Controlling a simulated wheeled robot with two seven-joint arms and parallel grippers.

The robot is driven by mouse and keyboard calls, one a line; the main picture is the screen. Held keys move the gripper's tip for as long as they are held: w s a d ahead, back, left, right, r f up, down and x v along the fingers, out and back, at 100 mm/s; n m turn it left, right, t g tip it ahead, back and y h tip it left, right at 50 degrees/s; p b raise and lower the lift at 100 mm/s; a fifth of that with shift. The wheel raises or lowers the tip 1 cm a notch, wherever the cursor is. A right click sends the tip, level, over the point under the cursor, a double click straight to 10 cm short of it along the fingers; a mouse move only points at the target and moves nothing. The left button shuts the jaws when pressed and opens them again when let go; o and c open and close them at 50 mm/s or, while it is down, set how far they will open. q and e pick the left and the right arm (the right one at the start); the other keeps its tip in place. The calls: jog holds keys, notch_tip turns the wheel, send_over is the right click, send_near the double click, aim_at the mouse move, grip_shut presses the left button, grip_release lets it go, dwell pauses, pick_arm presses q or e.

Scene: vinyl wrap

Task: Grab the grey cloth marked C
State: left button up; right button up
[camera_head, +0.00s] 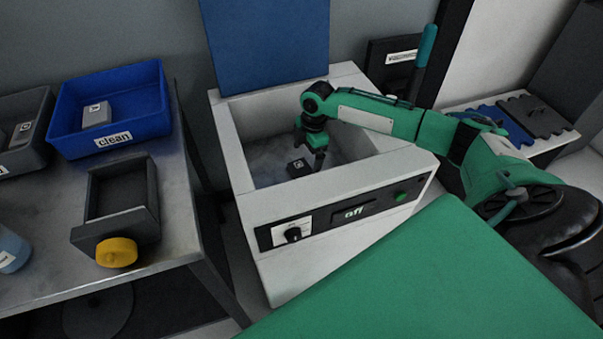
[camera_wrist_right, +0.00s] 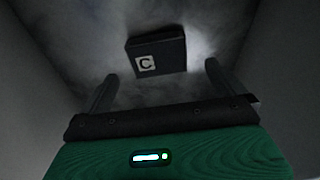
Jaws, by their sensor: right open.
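The dark grey cloth marked C (camera_head: 298,168) is a small block-like piece lying inside the open white machine's basin. In the right wrist view the cloth (camera_wrist_right: 157,54) shows its white C label, ahead of the fingertips and roughly between them. My right gripper (camera_head: 313,158) reaches down into the basin just above and beside the cloth. It also shows in the right wrist view (camera_wrist_right: 160,77), with its two fingers apart and nothing between them. Whether a finger touches the cloth cannot be told. My left gripper is not in view.
The white machine (camera_head: 235,150) has tall walls around the basin, a raised blue lid (camera_head: 265,45) and a front display reading "off". At left, a metal table (camera_head: 178,215) holds a blue "clean" bin (camera_head: 68,140), a grey bin and a dark tray with a yellow knob (camera_head: 116,252).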

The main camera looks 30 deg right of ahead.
aim_at(302, 169)
jog(key=f, duration=0.3)
jog(key=a+f+b, duration=0.1)
jog(key=f, duration=0.1)
jog(key=shift+w+a+f, duration=0.1)
jog(key=shift+w+f, duration=0.05)
jog(key=shift+w, duration=0.1)
jog(key=shift+f, duration=0.35)
jog(key=shift+c, duration=0.7)
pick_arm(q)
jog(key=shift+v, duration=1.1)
pick_arm(e)
jog(key=c, duration=0.8)
